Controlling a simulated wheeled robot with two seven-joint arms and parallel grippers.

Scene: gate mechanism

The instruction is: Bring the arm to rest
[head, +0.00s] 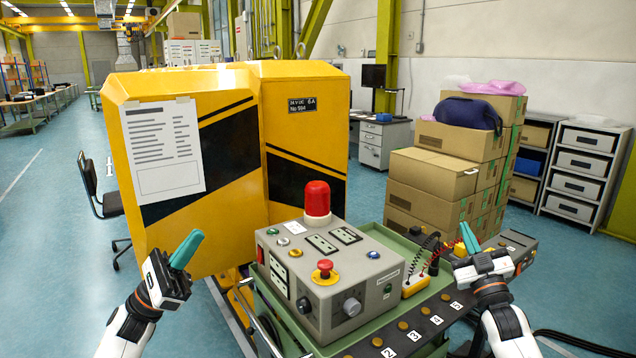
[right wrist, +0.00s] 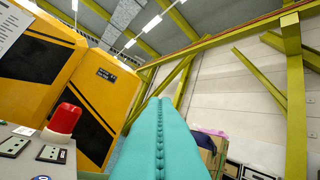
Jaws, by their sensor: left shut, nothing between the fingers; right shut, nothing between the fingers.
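My left gripper (head: 186,249) has teal fingers pressed together and is empty. It is raised in front of the yellow machine, left of the grey control box. My right gripper (head: 468,238) is also shut and empty, pointing up at the right of the control box, near the numbered panel. Its teal fingers (right wrist: 163,140) fill the lower middle of the right wrist view, closed along their seam. Neither gripper visibly holds anything.
The yellow machine (head: 236,180) with black stripes stands behind the control box. The box sits on a green cart (head: 412,246). A strip with numbered labels (head: 421,323) runs along its front right. Stacked cardboard boxes (head: 432,174) stand at the right. Blue floor is open at the left.

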